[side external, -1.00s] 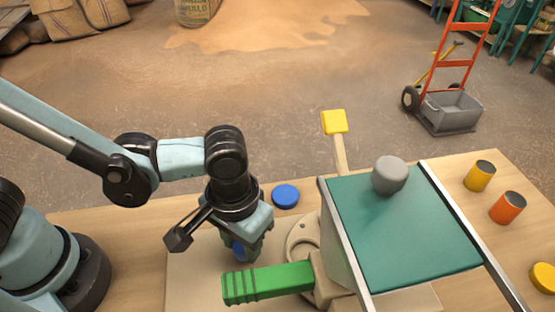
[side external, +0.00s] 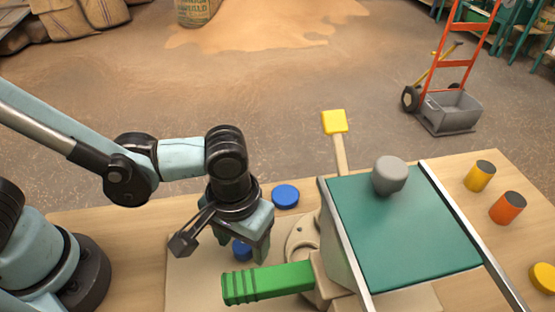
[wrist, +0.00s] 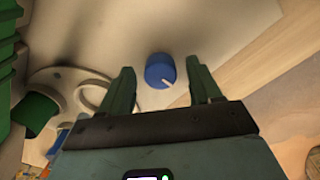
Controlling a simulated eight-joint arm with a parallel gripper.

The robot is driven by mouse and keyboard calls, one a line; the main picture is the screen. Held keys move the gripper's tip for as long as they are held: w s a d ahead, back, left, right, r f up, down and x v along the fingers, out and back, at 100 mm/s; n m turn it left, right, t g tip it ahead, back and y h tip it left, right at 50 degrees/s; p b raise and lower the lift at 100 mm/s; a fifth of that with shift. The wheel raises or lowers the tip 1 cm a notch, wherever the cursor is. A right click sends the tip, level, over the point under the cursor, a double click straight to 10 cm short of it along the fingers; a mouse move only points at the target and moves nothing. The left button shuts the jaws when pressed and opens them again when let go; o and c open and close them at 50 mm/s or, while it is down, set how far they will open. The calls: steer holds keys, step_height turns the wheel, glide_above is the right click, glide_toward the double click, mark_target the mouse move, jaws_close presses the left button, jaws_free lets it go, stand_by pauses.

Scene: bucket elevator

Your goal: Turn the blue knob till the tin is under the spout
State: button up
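The blue knob (side external: 242,252) sits on a pale board beneath my gripper (side external: 243,243). In the wrist view the blue knob (wrist: 160,70) has a white pointer line toward the lower right. My gripper (wrist: 162,85) is open, with one finger on each side of the knob and visible gaps between. A yellow tin (side external: 480,177) and an orange tin (side external: 508,208) stand on the table at the right. I cannot tell which tin the task means. The spout is not identifiable; the machine's lower part is largely hidden.
A green-topped machine (side external: 400,235) with a grey knob (side external: 389,176) stands right of my gripper. Its green handle (side external: 268,283) sticks out close by. A yellow-ended lever (side external: 334,122) rises behind. A blue disc (side external: 285,196) lies behind the gripper, and a yellow disc (side external: 544,278) lies far right.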

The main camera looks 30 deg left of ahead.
mark_target(242, 245)
step_height(242, 245, up, 12)
stand_by(1.0)
